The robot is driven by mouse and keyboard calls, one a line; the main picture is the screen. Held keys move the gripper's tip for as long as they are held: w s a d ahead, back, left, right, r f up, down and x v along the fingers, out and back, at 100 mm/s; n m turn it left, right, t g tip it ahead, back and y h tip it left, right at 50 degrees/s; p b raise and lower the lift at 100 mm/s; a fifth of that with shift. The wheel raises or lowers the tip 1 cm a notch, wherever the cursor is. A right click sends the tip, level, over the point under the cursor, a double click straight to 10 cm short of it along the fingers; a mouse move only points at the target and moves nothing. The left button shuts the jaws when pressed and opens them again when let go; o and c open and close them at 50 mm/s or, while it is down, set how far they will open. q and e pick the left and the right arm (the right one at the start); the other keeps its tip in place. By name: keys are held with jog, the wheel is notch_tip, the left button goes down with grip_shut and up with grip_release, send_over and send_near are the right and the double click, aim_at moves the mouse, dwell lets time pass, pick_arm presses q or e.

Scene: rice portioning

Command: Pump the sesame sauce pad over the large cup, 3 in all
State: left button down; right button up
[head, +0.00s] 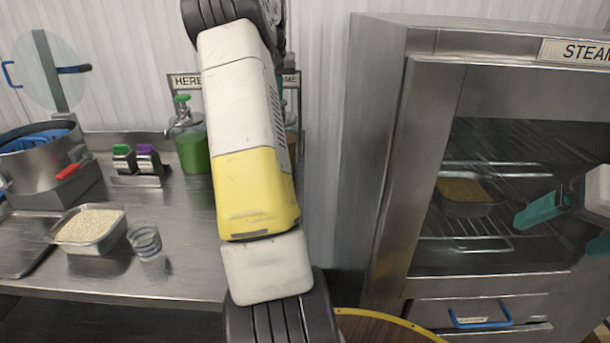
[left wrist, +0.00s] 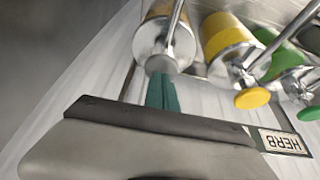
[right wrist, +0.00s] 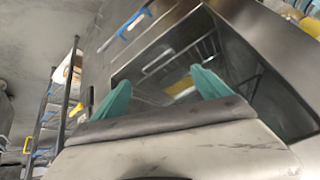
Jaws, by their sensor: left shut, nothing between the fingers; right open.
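The sesame dispenser (head: 291,138) shows as a tan sliver behind my left arm in the head view, below a sign ending in "ME". In the left wrist view, a tan dispenser (left wrist: 154,32) stands at the top with a grey pump pad (left wrist: 160,64). My left gripper (left wrist: 161,80) is shut and empty, its teal fingertips at that pad; I cannot tell whether they touch. My right gripper (head: 555,234) is open and empty before the steamer.
A green dispenser (head: 192,150) stands left of my arm; a yellow one (left wrist: 228,42) shows in the left wrist view. A grain tray (head: 88,229), a pot (head: 40,158) and small holders (head: 138,165) occupy the counter. The steamer (head: 390,190) fills the right.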

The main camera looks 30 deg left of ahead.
pick_arm(q)
jog(key=shift+f, duration=0.15)
jog(key=shift+r, duration=1.75)
jog(key=shift+f, duration=1.8)
jog(key=shift+r, duration=1.8)
notch_tip(320, 180, up, 6)
